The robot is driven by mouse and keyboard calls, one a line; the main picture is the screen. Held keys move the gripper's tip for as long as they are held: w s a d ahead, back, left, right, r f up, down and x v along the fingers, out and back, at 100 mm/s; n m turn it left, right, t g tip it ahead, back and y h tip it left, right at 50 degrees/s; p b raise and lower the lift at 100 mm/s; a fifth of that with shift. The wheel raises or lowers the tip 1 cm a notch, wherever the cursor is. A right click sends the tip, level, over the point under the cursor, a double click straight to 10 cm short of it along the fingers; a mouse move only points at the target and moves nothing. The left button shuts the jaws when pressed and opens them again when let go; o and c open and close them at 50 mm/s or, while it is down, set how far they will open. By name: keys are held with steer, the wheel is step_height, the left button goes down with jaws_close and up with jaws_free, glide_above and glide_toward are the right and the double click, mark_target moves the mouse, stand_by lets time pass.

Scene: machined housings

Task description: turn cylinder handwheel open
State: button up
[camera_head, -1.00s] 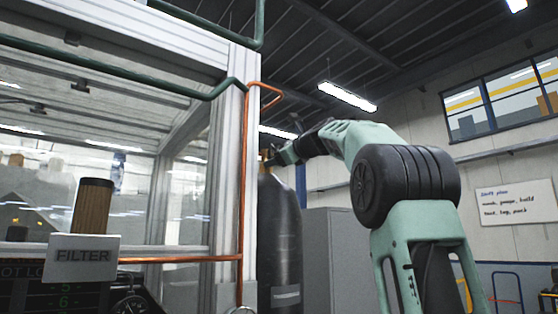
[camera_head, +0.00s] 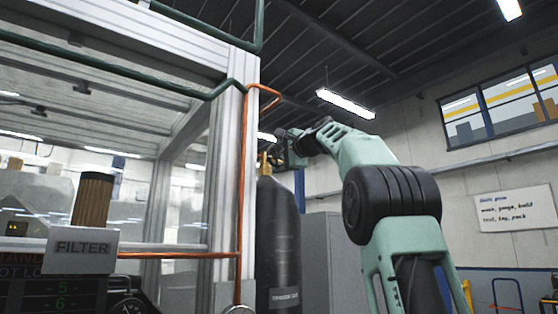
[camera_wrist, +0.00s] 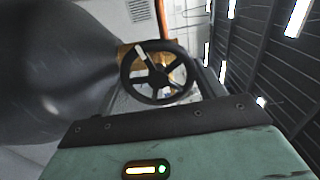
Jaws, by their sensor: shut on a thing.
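The dark gas cylinder (camera_head: 279,235) stands upright beside the frame in the head view, with a brass valve (camera_head: 264,165) on top. Its black shoulder (camera_wrist: 55,75) fills the left of the wrist view. The black spoked handwheel (camera_wrist: 158,75) sits in front of the brass valve body (camera_wrist: 180,75) in the wrist view. My gripper (camera_head: 281,160) is at the valve, to the right of the brass part. It is shut on the handwheel; the fingers are hard to make out against the dark rim.
An aluminium-framed enclosure (camera_head: 228,150) stands close to the left of the cylinder, with an orange pipe (camera_head: 242,190) running down its post. A grey cabinet (camera_head: 322,250) stands behind to the right. A FILTER sign (camera_head: 82,249) is at lower left.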

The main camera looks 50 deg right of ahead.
steer(key=n, duration=0.3)
steer(key=shift+n, duration=0.4)
steer(key=n+b, duration=0.1)
steer(key=n, duration=0.2)
steer(key=shift+r+n, duration=0.15)
steer(key=shift+n, duration=0.15)
steer(key=n, duration=0.6)
steer(key=shift+w+a+r+b, duration=0.1)
steer(key=shift+a+b, duration=0.1)
steer(key=shift+b, duration=0.15)
steer(key=o, duration=1)
